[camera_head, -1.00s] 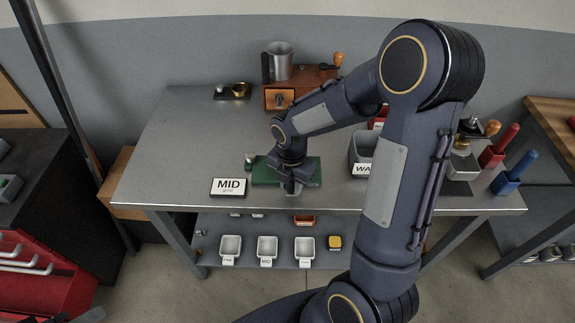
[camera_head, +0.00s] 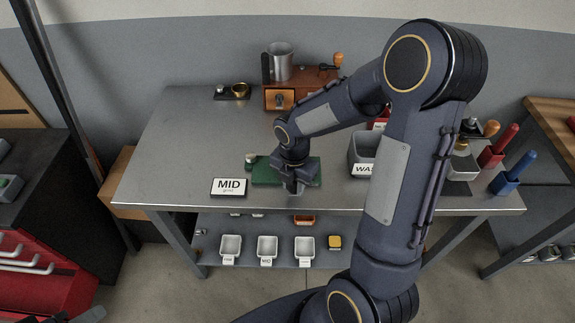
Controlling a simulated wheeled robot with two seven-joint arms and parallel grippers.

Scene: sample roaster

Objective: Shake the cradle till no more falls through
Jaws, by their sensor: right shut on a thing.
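My right gripper (camera_head: 295,186) points down at the front edge of the table, over the green board. It is shut on a small grey part at the front of the green cradle (camera_head: 264,173); my wrist and fingers hide most of what is held. The green cradle lies on the metal table, with a small pale knob (camera_head: 251,158) at its left end. Whether anything is falling through is too small and hidden to tell. My left gripper is not clearly in view; only a dark piece shows at the lower left corner.
A grey bin marked WA (camera_head: 362,150) is to the right, behind my arm. White trays (camera_head: 267,246) sit on the lower shelf.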

